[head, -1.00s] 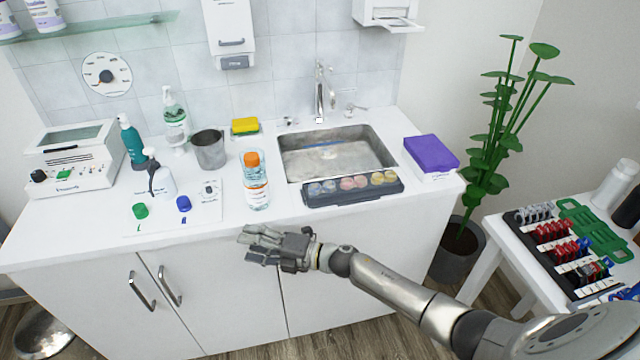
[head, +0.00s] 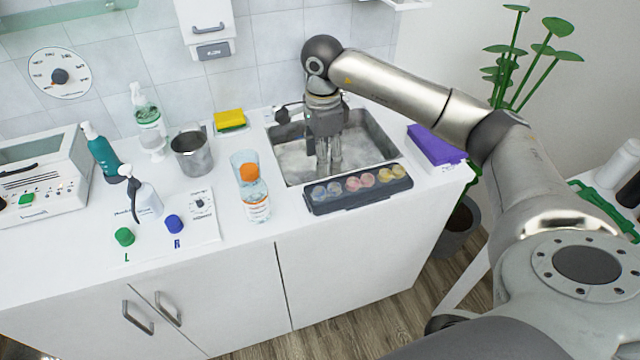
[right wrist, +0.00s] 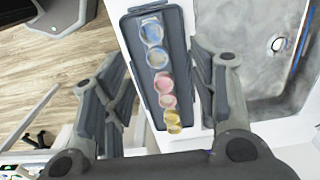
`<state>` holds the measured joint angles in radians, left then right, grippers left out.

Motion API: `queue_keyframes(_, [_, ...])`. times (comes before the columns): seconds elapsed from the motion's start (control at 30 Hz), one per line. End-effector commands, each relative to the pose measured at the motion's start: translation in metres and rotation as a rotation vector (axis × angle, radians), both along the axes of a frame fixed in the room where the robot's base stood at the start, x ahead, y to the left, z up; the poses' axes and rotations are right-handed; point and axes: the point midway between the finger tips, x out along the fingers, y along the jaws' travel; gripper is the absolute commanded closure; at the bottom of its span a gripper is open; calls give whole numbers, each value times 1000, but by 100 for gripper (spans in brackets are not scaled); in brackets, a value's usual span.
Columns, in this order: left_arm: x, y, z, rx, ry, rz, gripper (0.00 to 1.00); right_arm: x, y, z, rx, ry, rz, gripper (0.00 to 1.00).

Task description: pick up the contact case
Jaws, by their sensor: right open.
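Three joined pairs of round cups, which look like contact cases, lie in a long dark tray (right wrist: 138,72) on the counter's front edge. One is blue (right wrist: 155,42), one pink (right wrist: 165,90) and one yellow (right wrist: 172,121). In the head view the blue (head: 326,191), pink (head: 360,182) and yellow (head: 391,173) pairs run left to right. My right gripper (head: 328,165) points down over the sink, behind the tray, and is empty. In the right wrist view its open fingers (right wrist: 160,88) appear on either side of the tray, without visible contact. My left gripper is out of view.
The steel sink (head: 290,172) lies just behind the tray. A bottle with an orange cap (head: 254,190) stands left of it, and a purple box (head: 435,146) right. Green (head: 124,237) and blue (head: 174,224) caps lie further left.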

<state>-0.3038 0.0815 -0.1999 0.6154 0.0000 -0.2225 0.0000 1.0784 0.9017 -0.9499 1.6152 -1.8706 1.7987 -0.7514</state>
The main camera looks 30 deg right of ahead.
Motion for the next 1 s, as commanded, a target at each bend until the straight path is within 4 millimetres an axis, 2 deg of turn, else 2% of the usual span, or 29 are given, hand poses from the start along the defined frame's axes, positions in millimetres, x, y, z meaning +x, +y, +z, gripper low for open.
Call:
queue_keyframes(0.2, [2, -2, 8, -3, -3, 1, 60, -1, 0, -33, 2, 4, 0, 46])
queue_keyframes(0.47, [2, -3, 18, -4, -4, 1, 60, -3, -2, -53, 3, 5, -2, 46])
queue_keyframes(0.6, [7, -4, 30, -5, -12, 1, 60, -6, -6, -73, 4, 6, -1, 46])
queue_keyframes(0.7, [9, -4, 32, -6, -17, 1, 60, -5, -5, -87, 5, 4, -2, 46])
queue_keyframes(0.8, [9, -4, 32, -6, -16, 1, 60, -5, -6, -94, 5, 3, -1, 46])
queue_keyframes(1.0, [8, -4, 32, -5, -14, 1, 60, -5, -5, -95, 4, 1, -1, 46])
